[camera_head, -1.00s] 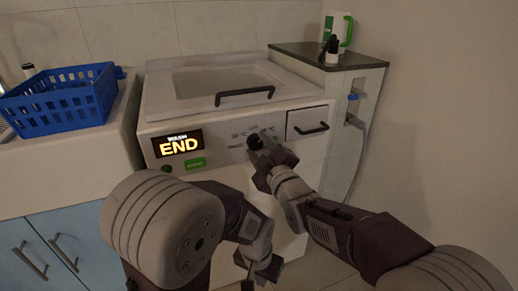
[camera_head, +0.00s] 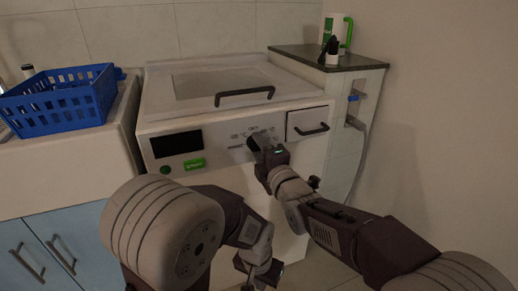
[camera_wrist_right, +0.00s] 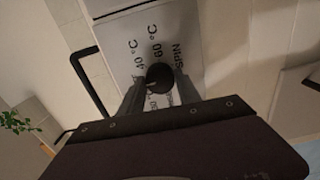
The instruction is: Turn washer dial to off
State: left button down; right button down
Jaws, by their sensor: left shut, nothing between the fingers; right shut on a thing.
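The white washer (camera_head: 220,195) stands in the middle of the head view. Its front panel carries a dark, blank display (camera_head: 176,143), a green button (camera_head: 194,164) and a black round dial ringed with printed labels. In the right wrist view the dial (camera_wrist_right: 159,77) sits between the fingers of my right gripper (camera_wrist_right: 160,88), which is shut on it. Labels such as 40 °C, 60 °C and SPIN show around it. In the head view my right gripper (camera_head: 264,148) covers most of the dial. My left gripper (camera_head: 258,272) is shut and empty, low in front of the washer.
A blue basket (camera_head: 62,98) stands on the counter at left, above blue cabinet doors (camera_head: 75,235). A drawer with a black handle (camera_head: 312,129) is right of the dial. A dark-topped side cabinet (camera_head: 345,60) holds a green-handled container (camera_head: 338,30).

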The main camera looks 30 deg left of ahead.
dwell(0.5)
jog(key=c, duration=0.8)
grip_release()
jog(key=shift+c, duration=0.2)
jog(key=p+v, duration=0.2)
jog(key=v, duration=0.7)
